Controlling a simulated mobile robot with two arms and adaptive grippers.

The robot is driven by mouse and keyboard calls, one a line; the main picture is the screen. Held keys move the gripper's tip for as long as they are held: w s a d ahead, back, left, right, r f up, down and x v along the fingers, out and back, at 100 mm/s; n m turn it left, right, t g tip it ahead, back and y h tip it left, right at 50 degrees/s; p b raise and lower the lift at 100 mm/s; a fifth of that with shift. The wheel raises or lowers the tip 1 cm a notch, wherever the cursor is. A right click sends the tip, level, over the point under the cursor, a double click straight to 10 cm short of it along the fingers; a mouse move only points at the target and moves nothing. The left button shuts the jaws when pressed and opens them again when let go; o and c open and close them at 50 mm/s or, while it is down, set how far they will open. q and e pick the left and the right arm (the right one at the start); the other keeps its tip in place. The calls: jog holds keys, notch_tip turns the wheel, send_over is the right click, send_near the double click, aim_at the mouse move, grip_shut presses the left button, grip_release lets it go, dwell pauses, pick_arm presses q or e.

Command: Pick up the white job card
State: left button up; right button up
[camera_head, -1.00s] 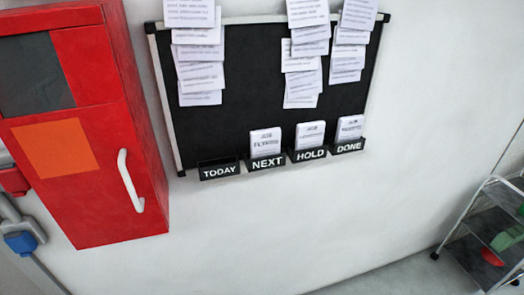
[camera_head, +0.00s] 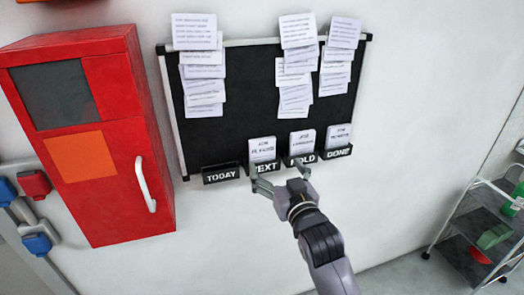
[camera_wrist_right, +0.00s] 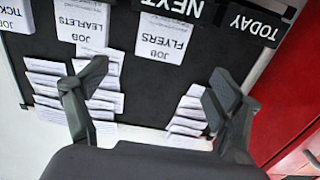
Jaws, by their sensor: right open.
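Three white job cards stand in black labelled pockets along the bottom of the board. One card (camera_head: 262,149) is in the NEXT pocket and reads JOB FLYERS (camera_wrist_right: 165,38) in the right wrist view, where things appear upside down. Another card (camera_head: 302,142) is in the HOLD pocket and reads JOB LEAFLETS (camera_wrist_right: 88,22). A third card (camera_head: 338,137) is in the DONE pocket. The TODAY pocket (camera_head: 221,174) shows no card. My right gripper (camera_head: 280,178) is open and empty, in front of the NEXT and HOLD pockets, partly covering their labels. My left gripper is not in view.
The black board (camera_head: 236,115) carries several hanging paper sheets in columns (camera_head: 195,32). A red cabinet (camera_head: 110,190) with a white handle juts out at the left. A shelved cart (camera_head: 470,225) stands at the lower right. The wall right of the board is clear.

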aim_at(263, 147)
jog(key=p+x, duration=0.1)
jog(key=x, duration=0.3)
jog(key=shift+w+a+r, duration=0.15)
jog(key=shift+w, duration=0.1)
jog(key=shift+w+a, duration=0.2)
jog(key=shift+w, duration=0.35)
jog(key=p+x, duration=0.1)
jog(key=x, duration=0.1)
jog(key=p+x, duration=0.1)
jog(key=x, duration=0.1)
jog(key=shift+f, duration=0.25)
jog(key=shift+w+a+f, duration=0.15)
jog(key=shift+w+a, duration=0.05)
jog(key=shift+w, duration=0.4)
jog(key=shift+c, duration=0.6)
jog(key=c, duration=1.1)
jog(key=shift+c, duration=0.2)
